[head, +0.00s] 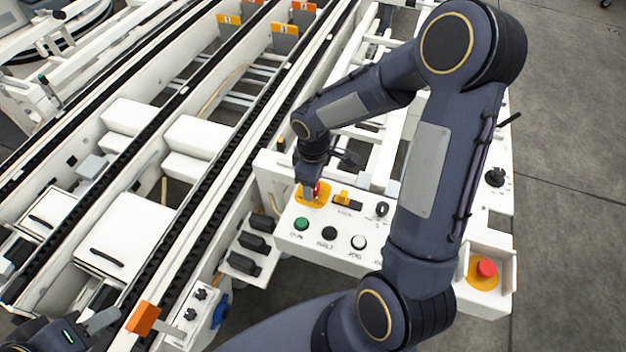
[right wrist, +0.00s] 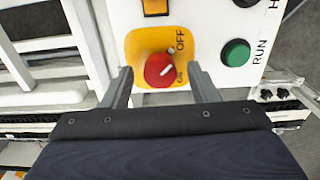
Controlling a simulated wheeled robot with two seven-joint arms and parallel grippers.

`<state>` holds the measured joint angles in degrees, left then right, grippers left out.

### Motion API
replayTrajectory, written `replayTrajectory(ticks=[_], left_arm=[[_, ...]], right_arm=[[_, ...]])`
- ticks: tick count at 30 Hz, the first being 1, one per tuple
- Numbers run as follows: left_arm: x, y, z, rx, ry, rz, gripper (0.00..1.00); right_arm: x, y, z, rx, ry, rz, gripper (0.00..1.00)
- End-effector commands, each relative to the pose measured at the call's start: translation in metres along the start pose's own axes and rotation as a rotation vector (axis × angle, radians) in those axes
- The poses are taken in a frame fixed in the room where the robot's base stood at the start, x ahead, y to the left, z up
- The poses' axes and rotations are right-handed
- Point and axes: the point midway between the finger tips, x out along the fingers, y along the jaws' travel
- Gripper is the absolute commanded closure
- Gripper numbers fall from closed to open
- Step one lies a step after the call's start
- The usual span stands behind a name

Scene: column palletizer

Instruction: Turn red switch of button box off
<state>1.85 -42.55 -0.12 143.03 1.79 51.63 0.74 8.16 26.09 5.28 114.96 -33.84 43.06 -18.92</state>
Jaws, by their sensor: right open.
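The button box (head: 285,235) is a white panel in the middle of the head view. Its red switch (right wrist: 159,71) is a round knob on a yellow plate (right wrist: 138,45) marked OFF and ON. A white line on the knob slants up to the right; I cannot tell for sure which label it indicates. My right gripper (right wrist: 162,87) is open, with one finger on each side of the knob and visible gaps between. In the head view my right gripper mostly hides the switch. My left gripper (head: 103,321) is at the bottom left, away from the box; its jaw opening is unclear.
The box also has a green RUN button (right wrist: 236,52), a black button (head: 329,233), a white button (head: 358,242) and a black knob (head: 382,209). A red mushroom button (head: 487,268) is at the right. Conveyor rails fill the left; open floor (head: 570,200) is at the right.

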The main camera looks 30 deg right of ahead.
Motion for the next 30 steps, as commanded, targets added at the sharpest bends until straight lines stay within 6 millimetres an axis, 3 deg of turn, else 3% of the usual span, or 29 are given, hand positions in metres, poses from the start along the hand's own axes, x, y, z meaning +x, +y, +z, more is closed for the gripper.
replayTrajectory(ticks=[9, 15, 30], left_arm=[[-0.004, 0.002, -0.002, 0.0, 0.0, 0.0, 0.64], [-0.005, 0.002, -0.003, 0.0, 0.0, 0.0, 0.64], [-0.005, 0.002, -0.003, 0.0, 0.0, 0.0, 0.64]], right_arm=[[-0.05, 0.001, -0.001, 0.0, 0.005, 0.005, 0.46], [-0.073, 0.001, -0.001, 0.0, 0.004, 0.003, 0.46], [-0.076, 0.0, 0.0, -0.001, 0.001, 0.001, 0.46]])
